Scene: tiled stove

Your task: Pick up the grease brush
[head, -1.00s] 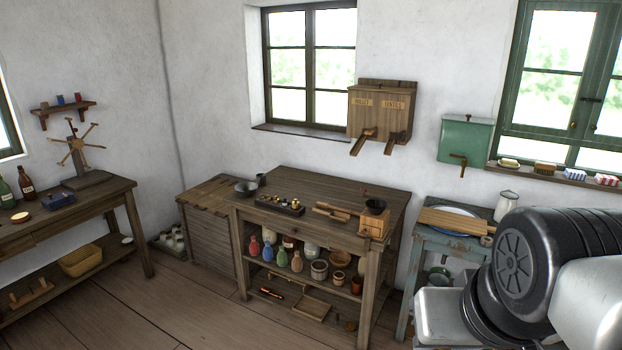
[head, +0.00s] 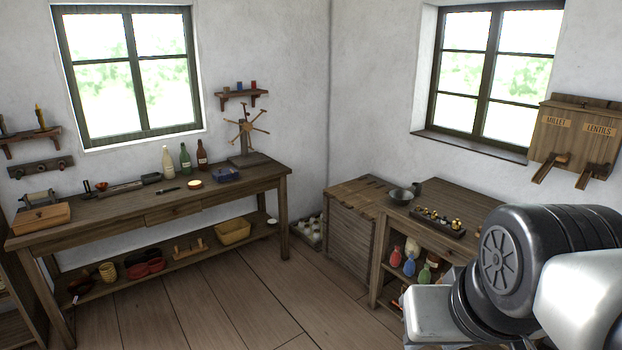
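I cannot make out a grease brush for certain. A small thin dark tool (head: 168,190) lies on the long wooden table (head: 150,210) at the left, but it is too small to tell whether it is a brush. Near it on the same table are a long dark tool or tray (head: 124,188) and a small red-topped item (head: 101,186). My gripper is not in view; only links of my arm show at the lower right, covering part of the right-hand bench.
Bottles (head: 186,158) and a blue box (head: 227,175) stand on the long table. A yellow basket (head: 233,232) sits on its lower shelf. A slatted cabinet (head: 352,222) and a bench (head: 455,195) stand to the right. The plank floor (head: 230,300) between is clear.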

